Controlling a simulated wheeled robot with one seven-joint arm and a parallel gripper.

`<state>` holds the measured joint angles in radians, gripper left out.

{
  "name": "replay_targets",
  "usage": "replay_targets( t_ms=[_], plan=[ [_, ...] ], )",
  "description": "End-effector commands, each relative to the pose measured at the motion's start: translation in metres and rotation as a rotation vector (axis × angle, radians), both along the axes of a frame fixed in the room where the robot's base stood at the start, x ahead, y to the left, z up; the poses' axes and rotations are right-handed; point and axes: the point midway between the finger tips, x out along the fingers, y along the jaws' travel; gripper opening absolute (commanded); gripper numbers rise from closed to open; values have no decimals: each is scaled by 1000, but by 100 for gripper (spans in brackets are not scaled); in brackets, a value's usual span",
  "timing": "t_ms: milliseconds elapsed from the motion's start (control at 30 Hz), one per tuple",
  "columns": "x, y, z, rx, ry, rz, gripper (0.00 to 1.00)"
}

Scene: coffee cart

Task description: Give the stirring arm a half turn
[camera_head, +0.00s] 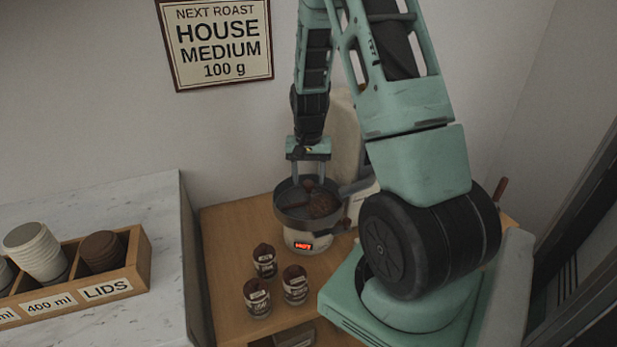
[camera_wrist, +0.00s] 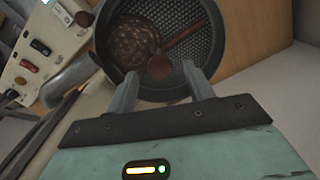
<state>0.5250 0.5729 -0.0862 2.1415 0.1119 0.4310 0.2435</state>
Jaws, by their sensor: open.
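The stirring arm is a dark brown bar with a round knob (camera_wrist: 159,67), lying across the round dark roaster pan (camera_wrist: 112,22) in the wrist view. In the head view the knob (camera_head: 309,184) shows inside the pan (camera_head: 293,219). A heap of brown beans (camera_wrist: 133,40) lies on one side of the pan floor. My gripper (camera_wrist: 160,82) is open, its two fingers reaching over the pan's near rim with the knob between and just beyond the tips. In the head view my gripper (camera_head: 309,180) points down over the pan. I cannot tell whether the fingers touch the knob.
The roaster's display (camera_head: 303,245) reads HOT. Several small jars stand in front, one being this jar (camera_head: 295,284), on the wooden table (camera_head: 228,245). A cup and lid rack (camera_head: 135,275) is on the marble counter at left. A sign (camera_head: 217,40) hangs behind.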

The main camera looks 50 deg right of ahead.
Motion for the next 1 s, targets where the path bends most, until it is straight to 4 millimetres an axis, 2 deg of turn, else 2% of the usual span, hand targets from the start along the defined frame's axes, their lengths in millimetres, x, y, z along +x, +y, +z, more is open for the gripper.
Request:
replay_targets(
  t_ms=[167,467,667,1000],
  plan=[
    [0,0,-13,1,1,0,52],
    [0,0,-15,0,0,0,52],
    [0,0,-15,0,0,0,0],
    [0,0,-14,0,0,-39,0]
  ],
)
